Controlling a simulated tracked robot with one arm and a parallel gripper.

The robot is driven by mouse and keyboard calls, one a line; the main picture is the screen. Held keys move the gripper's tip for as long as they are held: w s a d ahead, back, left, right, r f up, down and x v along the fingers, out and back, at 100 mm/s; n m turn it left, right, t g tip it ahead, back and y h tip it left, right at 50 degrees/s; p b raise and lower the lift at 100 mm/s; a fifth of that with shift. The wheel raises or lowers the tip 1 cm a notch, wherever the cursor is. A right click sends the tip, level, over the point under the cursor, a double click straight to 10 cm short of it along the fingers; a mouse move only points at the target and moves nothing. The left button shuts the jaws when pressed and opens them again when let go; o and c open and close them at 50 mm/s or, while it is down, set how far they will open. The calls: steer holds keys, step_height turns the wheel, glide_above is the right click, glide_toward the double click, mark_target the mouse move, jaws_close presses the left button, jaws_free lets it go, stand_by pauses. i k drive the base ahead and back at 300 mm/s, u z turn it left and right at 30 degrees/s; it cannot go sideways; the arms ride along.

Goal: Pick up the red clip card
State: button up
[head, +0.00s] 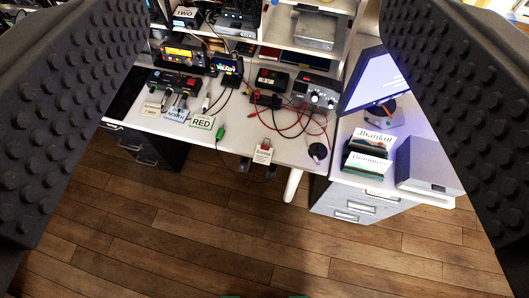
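My gripper (268,70) is wide open and empty. Its two dark studded fingers fill the left and right sides of the head view. The desk (235,143) lies beyond and below them. A small white card (263,153) with a reddish top hangs or stands at the desk's front edge; its small print is unreadable. Another white card with a green edge, printed RED (201,122), lies near the front left of the desk. I cannot tell for certain which is the red clip card. Both are clear of the fingers.
Cards (175,115) and cables lie beside the RED card. Radios (183,56) and a power supply (315,92) with red and black leads stand behind. A lit monitor (377,82), card boxes (367,160) and a grey box (430,165) are right. Wooden floor (210,225) is open in front.

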mark_target(263, 154)
steer(key=z, duration=0.45)
steer(key=k, duration=1.2)
steer(key=z, duration=1.05)
steer(key=i, duration=1.05)
steer(key=u, duration=0.5)
steer(key=i, duration=0.75)
steer(key=u, duration=0.65)
